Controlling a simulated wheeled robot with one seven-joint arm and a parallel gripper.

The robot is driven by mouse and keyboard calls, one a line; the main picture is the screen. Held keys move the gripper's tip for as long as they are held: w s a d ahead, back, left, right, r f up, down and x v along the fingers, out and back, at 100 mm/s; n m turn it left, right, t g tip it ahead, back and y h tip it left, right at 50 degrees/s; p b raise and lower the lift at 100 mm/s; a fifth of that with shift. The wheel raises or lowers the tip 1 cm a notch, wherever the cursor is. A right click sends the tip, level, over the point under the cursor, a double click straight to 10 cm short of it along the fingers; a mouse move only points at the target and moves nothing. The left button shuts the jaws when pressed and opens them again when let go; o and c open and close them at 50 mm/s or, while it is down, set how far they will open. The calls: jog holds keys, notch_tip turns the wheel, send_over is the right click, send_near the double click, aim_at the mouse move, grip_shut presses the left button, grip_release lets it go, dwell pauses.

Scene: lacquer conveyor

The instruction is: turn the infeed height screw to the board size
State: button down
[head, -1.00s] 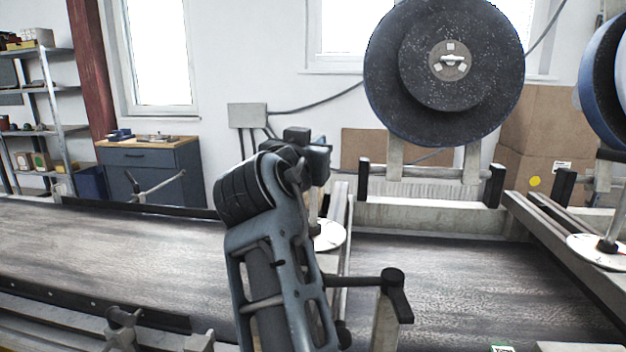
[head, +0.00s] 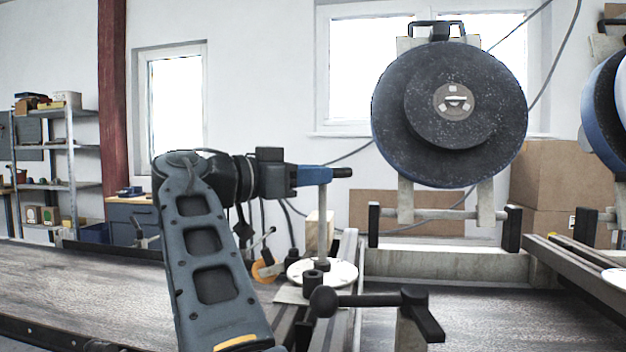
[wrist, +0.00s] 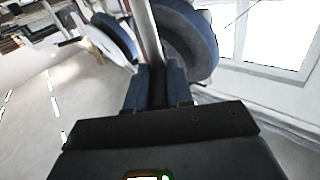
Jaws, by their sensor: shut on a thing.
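The height screw shows in the head view as a thin upright grey rod (head: 323,215) rising from a round white dial plate (head: 343,272) on the conveyor rail. Dial marks are too small to read. My gripper (head: 322,175) has its blue fingers at the rod's top, and a black grip end (head: 343,172) sticks out past the fingertips. In the wrist view my gripper (wrist: 157,85) is shut on the dark handle, with a grey rod (wrist: 143,30) running up from between the fingers. The fingers hide most of the handle.
A black clamp lever (head: 365,299) with a ball end stands just in front of the dial. A large dark disc wheel (head: 450,115) on a frame stands behind right. The dark streaked conveyor belt (head: 70,290) runs across below. A second white dial (head: 618,280) is at the right edge.

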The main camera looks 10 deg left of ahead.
jog(key=shift+w+f+m+g+h, duration=0.1)
jog(key=shift+m+g+h, duration=0.3)
jog(key=shift+m+g, duration=0.1)
jog(key=c, duration=1)
grip_release()
